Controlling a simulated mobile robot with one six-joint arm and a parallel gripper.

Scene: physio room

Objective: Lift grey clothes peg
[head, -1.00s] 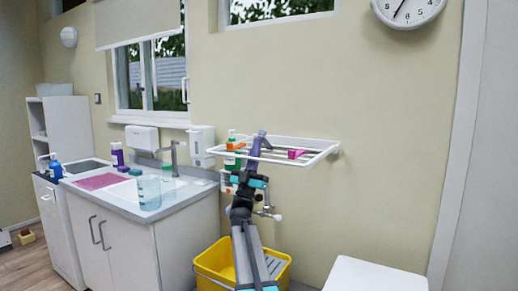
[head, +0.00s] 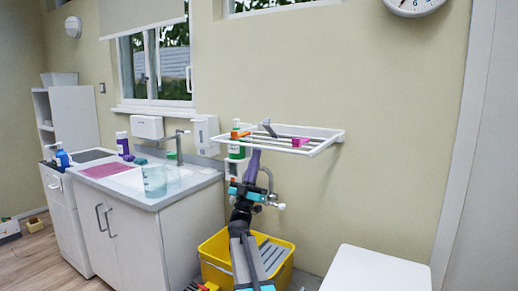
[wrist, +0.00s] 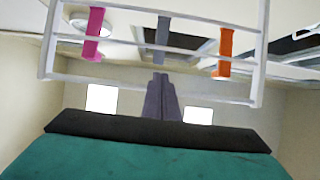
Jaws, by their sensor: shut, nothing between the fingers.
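The grey clothes peg (head: 267,128) is on the white wall rack (head: 325,145), between an orange peg (head: 239,134) and a pink peg (head: 300,142). In the wrist view, looking up, the grey peg (wrist: 162,36) hangs across the rack bars, between the pink peg (wrist: 94,34) and the orange peg (wrist: 225,52). My gripper (head: 255,155) points up from below the rack, its purple-grey fingers shut and empty. In the wrist view the fingertips (wrist: 160,78) line up under the grey peg. Whether they touch it I cannot tell.
A green bottle (head: 236,150) stands by the wall, left of my gripper. The sink counter (head: 150,200) is to the left, with a clear container (head: 155,182) on it. A yellow bucket (head: 215,262) is below, and a white surface (head: 375,270) is at lower right.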

